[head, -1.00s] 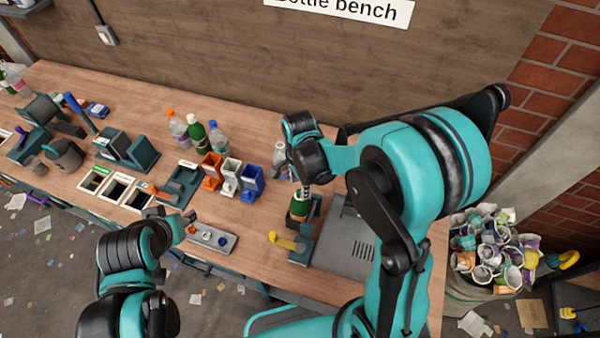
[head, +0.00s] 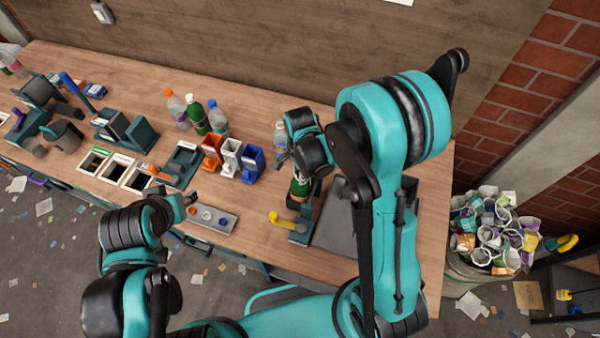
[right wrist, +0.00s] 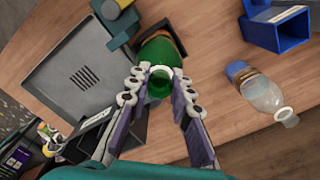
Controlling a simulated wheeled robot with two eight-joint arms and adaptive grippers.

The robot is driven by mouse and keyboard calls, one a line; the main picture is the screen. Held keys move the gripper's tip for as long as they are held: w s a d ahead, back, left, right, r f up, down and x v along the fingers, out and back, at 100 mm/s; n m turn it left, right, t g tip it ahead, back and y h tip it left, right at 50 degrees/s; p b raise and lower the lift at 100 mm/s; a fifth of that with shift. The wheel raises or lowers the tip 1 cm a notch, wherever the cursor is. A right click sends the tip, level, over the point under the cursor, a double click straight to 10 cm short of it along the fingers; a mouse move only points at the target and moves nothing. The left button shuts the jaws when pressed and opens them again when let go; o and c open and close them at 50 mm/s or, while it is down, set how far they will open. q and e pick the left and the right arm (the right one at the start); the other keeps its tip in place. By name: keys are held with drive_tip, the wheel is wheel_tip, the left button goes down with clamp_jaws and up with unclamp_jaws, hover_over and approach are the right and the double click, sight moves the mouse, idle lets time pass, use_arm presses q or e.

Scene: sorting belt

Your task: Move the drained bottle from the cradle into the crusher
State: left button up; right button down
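A green bottle (head: 299,188) sits in a dark teal holder with a yellow handle (head: 280,219). I cannot tell from its look whether this holder is the cradle or the crusher. The bottle's open mouth faces the camera in the right wrist view (right wrist: 158,87). My right gripper (right wrist: 161,73) has one finger on each side of the bottle's neck, apparently with slight gaps. In the head view its fingers are mostly hidden by my wrist. My left gripper (head: 190,200) is beside a small grey tray (head: 228,228), its fingers unclear.
A slotted grey plate (right wrist: 80,75) lies beside the holder. Orange, white and blue bins (head: 252,164) and several bottles (head: 197,118) stand to the left. A full sack (head: 492,240) is beyond the bench's right end.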

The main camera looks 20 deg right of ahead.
drive_tip(key=shift+r+p, duration=2.65)
drive_tip(key=shift+r, duration=1.95)
